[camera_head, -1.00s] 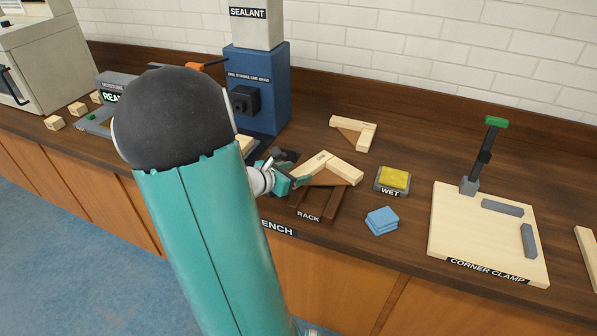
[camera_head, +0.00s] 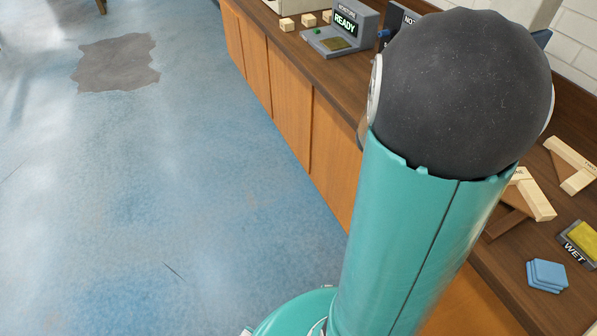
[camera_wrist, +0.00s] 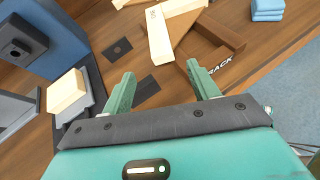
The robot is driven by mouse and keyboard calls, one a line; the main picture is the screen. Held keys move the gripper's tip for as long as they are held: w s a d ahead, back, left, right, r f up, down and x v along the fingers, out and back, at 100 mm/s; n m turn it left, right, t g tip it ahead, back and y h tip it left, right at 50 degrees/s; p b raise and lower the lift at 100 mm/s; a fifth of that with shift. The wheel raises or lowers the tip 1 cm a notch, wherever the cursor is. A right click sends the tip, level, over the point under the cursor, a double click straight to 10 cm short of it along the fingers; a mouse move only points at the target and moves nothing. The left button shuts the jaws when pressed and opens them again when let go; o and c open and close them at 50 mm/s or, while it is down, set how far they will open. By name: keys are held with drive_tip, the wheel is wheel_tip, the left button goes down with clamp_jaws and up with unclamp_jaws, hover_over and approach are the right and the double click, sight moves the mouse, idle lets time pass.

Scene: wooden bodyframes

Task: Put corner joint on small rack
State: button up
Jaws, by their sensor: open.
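A corner joint of pale wood bars with a brown triangular piece lies on the small dark rack, in the wrist view (camera_wrist: 160,38) and partly behind my arm in the head view (camera_head: 537,202). The rack, labelled RACK (camera_wrist: 215,62), shows under and beside the joint. My gripper (camera_wrist: 163,84) is open and empty, with its fingers apart from the joint. Another similar joint (camera_head: 572,165) lies farther back on the bench. In the head view my arm hides my gripper and much of the rack.
A blue machine (camera_wrist: 45,40) with a pale wood block (camera_wrist: 67,91) in front stands left in the wrist view. A yellow pad marked WET (camera_head: 580,240) and blue sponges (camera_head: 546,276) lie right of the rack. A READY tester (camera_head: 345,28) stands farther left.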

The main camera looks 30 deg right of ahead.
drive_tip(key=w+a+r+m+t+y, duration=0.3)
drive_tip(key=a, duration=1)
drive_tip(key=w+a+r+m+t+y, duration=0.3)
drive_tip(key=a+m+t+y, duration=0.1)
drive_tip(key=a, duration=0.9)
drive_tip(key=w+a+r+m+t+y, duration=0.2)
drive_tip(key=a+r+m+t+y, duration=0.1)
drive_tip(key=a, duration=1)
drive_tip(key=shift+w+a+r+m+t+y, duration=0.3)
drive_tip(key=shift+w+r+m+t+y, duration=0.1)
drive_tip(key=shift+m+t+y, duration=0.3)
